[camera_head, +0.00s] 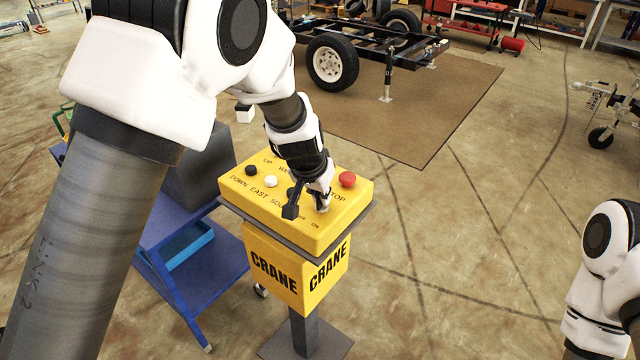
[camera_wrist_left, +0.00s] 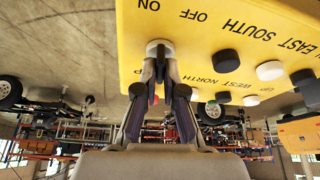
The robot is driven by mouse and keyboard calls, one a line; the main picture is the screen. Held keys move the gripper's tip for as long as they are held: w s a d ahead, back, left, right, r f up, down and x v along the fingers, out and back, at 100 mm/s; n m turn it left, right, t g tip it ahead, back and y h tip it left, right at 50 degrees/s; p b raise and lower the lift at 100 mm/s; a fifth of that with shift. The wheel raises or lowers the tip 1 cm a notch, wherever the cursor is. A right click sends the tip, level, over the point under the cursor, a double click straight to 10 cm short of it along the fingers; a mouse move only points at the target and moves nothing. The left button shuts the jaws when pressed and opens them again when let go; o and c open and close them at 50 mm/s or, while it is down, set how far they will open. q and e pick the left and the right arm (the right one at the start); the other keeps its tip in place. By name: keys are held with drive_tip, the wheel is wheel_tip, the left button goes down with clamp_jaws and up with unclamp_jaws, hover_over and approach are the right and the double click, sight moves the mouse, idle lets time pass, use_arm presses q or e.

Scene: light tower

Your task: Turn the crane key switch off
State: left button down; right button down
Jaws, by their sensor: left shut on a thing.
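The crane control box (camera_head: 345,212) is a yellow pendant on a post, with CRANE on its sides, and it also fills the top of the left wrist view (camera_wrist_left: 220,62). The key switch (camera_wrist_left: 158,46) shows as a pale round piece beside the ON and OFF labels. My left gripper (camera_head: 318,203) reaches down onto the box top near the ON label. In the left wrist view its fingers (camera_wrist_left: 160,62) are closed together on the key switch. The fingers hide most of the key, so its angle cannot be told. My right gripper is out of view.
A red stop button (camera_head: 347,179) sits close behind the gripper. Black (camera_head: 251,170) and white (camera_head: 271,181) buttons lie to the left. A blue cart (camera_head: 215,268) stands left of the box.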

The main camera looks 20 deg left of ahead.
use_arm(q)
drive_tip(key=shift+s+n, duration=0.1)
drive_tip(key=shift+n, duration=0.3)
drive_tip(key=shift+f+n+y, duration=0.3)
drive_tip(key=shift+n+y, duration=0.1)
drive_tip(key=n+b, duration=0.2)
drive_tip(key=b, duration=0.3)
drive_tip(key=shift+f+y, duration=0.2)
drive_tip(key=shift+y, duration=0.1)
drive_tip(key=shift+r+b, duration=0.2)
drive_tip(key=shift+b, duration=0.3)
drive_tip(key=shift+r, duration=0.1)
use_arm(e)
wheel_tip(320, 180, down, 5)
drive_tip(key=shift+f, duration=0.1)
use_arm(q)
drive_tip(key=c, duration=1.3)
unclamp_jaws()
drive_tip(key=shift+w, duration=0.2)
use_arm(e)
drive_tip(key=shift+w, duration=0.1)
